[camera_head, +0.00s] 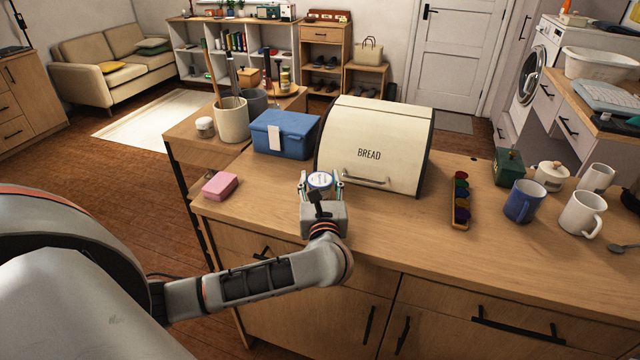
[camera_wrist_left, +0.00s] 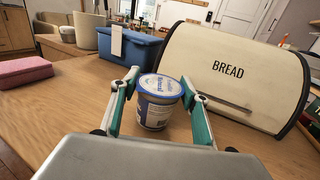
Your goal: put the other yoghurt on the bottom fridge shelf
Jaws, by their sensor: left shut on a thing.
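The yoghurt (camera_head: 320,180) is a small round tub with a blue and white lid. It stands upright at the counter (camera_head: 400,235), in front of the bread bin (camera_head: 376,140). My left gripper (camera_head: 321,186) is shut on the yoghurt, with one finger on each side of it. The left wrist view shows the yoghurt (camera_wrist_left: 158,105) between the green-padded fingers of the left gripper (camera_wrist_left: 160,108). I cannot tell whether the tub still touches the counter. The fridge and its bottom shelf are not in view. My right gripper is not in view.
A pink sponge (camera_head: 220,186) lies left of the gripper. A blue box (camera_head: 285,133) stands behind, beside the bread bin. Right of the bin are a tray of coloured pots (camera_head: 460,202), a blue mug (camera_head: 524,202) and a white mug (camera_head: 582,214). The counter's front middle is clear.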

